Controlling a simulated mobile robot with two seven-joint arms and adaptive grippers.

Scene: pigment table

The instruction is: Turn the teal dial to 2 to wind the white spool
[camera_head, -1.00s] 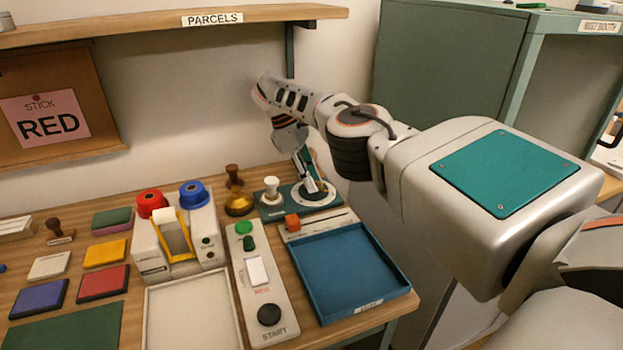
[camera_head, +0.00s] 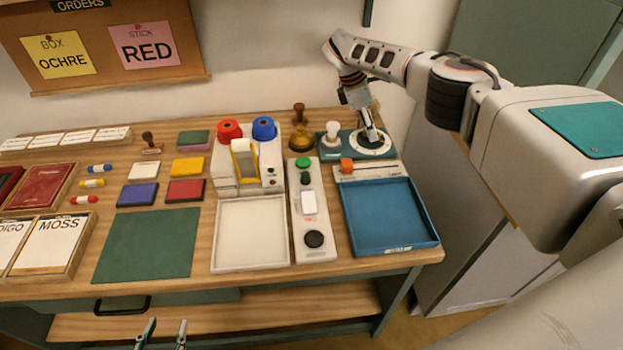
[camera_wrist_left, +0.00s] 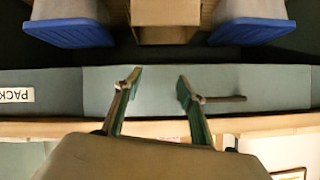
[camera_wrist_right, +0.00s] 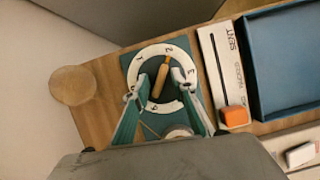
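The dial (camera_head: 371,143) is a white numbered ring on a teal plate at the back right of the table. In the right wrist view the ring (camera_wrist_right: 147,51) surrounds a tan bar-shaped handle (camera_wrist_right: 161,80). Its upper end lies near what looks like the 2; I cannot tell which end is the pointer. My right gripper (camera_head: 376,136) is over the dial, its open fingers (camera_wrist_right: 161,89) on either side of the handle with gaps showing. The white spool (camera_head: 332,132) stands upright on the plate, left of the dial. My left gripper (camera_head: 164,328) is open and empty, in front of the table.
A blue tray (camera_head: 434,241) and a slider panel with an orange knob (camera_head: 347,165) lie in front of the dial. A brass-based stamp (camera_head: 300,138) stands left of the spool. A round wooden piece (camera_wrist_right: 76,91) is beside the plate. Blue bins (camera_wrist_left: 75,34) show in the left wrist view.

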